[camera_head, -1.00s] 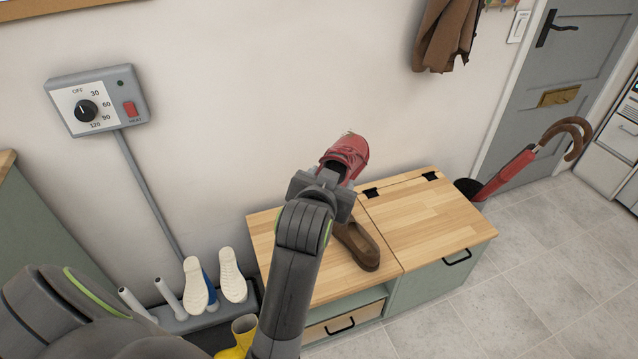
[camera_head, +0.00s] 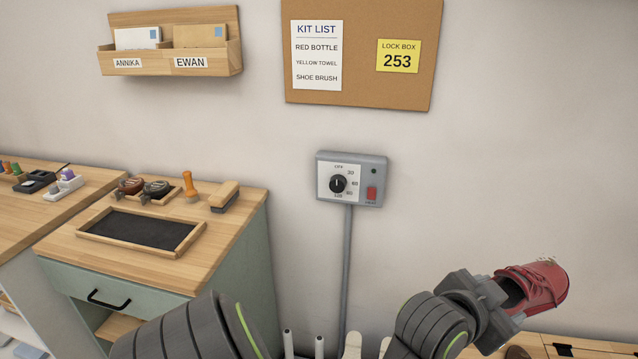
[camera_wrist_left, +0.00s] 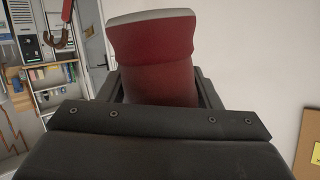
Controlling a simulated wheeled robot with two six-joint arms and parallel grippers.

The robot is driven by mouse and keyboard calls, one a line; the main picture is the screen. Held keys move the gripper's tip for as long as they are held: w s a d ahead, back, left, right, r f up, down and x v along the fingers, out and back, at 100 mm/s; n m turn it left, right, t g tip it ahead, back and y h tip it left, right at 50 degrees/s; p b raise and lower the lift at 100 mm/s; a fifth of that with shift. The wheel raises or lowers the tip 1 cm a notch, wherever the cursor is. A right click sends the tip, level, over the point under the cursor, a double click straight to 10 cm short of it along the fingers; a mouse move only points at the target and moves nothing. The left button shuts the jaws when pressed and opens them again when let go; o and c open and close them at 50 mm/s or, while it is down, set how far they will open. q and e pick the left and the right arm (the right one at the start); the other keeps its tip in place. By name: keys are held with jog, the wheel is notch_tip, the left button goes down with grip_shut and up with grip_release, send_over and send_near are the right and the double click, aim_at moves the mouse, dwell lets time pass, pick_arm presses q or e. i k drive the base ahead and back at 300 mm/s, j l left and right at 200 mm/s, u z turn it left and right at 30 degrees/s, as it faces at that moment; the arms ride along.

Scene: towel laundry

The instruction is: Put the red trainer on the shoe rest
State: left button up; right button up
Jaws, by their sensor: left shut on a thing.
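The red trainer (camera_head: 540,284) is held up in the air at the lower right of the head view, in front of the wall. My left gripper (camera_head: 497,293) is shut on it near its heel and opening. In the left wrist view, the red trainer (camera_wrist_left: 155,60) fills the space between the jaws, its pale sole edge uppermost. A dark mat in a low wooden frame (camera_head: 184,244) lies empty on the green cabinet at left; it looks like the shoe rest, but carries no label. My right gripper is not in view.
A brush (camera_head: 224,196), an orange-handled tool (camera_head: 190,187) and shoe-care tins (camera_head: 156,190) stand behind the frame. A timer box (camera_head: 351,179) is on the wall. Upright pegs (camera_head: 288,343) and white shoe soles (camera_head: 351,346) show at the bottom edge. A wooden bench top is at lower right.

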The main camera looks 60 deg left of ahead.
aim_at(144, 233)
jog(key=k+j+u, duration=0.2)
jog(key=k+j, duration=0.15)
jog(key=j, duration=0.3)
jog(key=k+j+u, duration=0.15)
jog(key=j, duration=0.15)
jog(key=k+j+u, duration=0.1)
jog(key=j, duration=0.3)
jog(key=k+j+u, duration=0.1)
jog(key=j, duration=0.25)
jog(key=k, duration=0.05)
